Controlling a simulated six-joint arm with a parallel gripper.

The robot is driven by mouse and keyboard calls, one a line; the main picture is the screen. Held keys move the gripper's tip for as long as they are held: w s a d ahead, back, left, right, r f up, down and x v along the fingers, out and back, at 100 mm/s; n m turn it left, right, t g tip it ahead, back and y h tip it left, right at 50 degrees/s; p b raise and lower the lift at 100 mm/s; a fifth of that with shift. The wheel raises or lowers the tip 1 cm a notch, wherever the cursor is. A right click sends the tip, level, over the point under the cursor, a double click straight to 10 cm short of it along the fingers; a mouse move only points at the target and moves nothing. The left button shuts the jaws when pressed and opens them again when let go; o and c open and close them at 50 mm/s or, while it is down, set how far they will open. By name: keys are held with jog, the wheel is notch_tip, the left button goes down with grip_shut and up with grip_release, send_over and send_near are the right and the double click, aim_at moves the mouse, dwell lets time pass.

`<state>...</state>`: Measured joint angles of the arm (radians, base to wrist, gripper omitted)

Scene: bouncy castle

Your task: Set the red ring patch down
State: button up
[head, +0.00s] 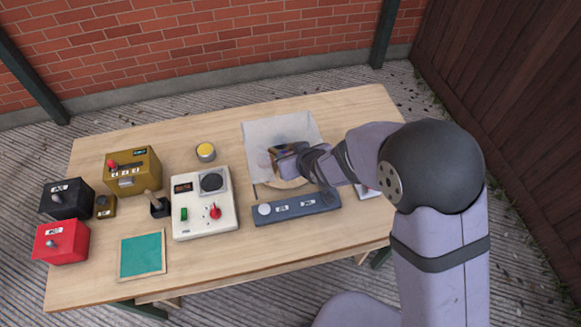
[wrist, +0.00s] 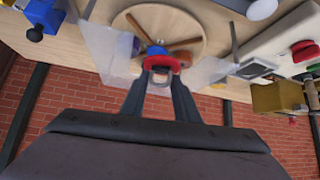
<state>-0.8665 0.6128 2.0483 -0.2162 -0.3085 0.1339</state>
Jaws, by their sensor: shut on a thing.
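The red ring patch (wrist: 175,66) shows in the wrist view between the fingertips of my gripper (wrist: 160,76). The gripper is shut on it, and the ring looks whole from here. Just beyond the ring is a small blue piece; I cannot tell whether they touch. Behind them lies a round wooden disc (wrist: 190,22) with darker spokes. In the head view my gripper (head: 276,158) is over the disc (head: 286,184) and the pale sheet (head: 262,130). The ring cannot be made out there.
A blue-grey bar (head: 297,206) with a knob lies in front of the disc. A white control box (head: 190,222) stands left of it.

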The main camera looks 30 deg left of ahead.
jog(key=shift+f+p, duration=0.3)
jog(key=shift+f, duration=2.4)
jog(key=shift+f, duration=0.1)
jog(key=shift+f+b, duration=0.45)
jog(key=shift+b, duration=0.05)
jog(key=shift+f, duration=0.1)
jog(key=o, duration=0.7)
jog(key=shift+o, duration=0.3)
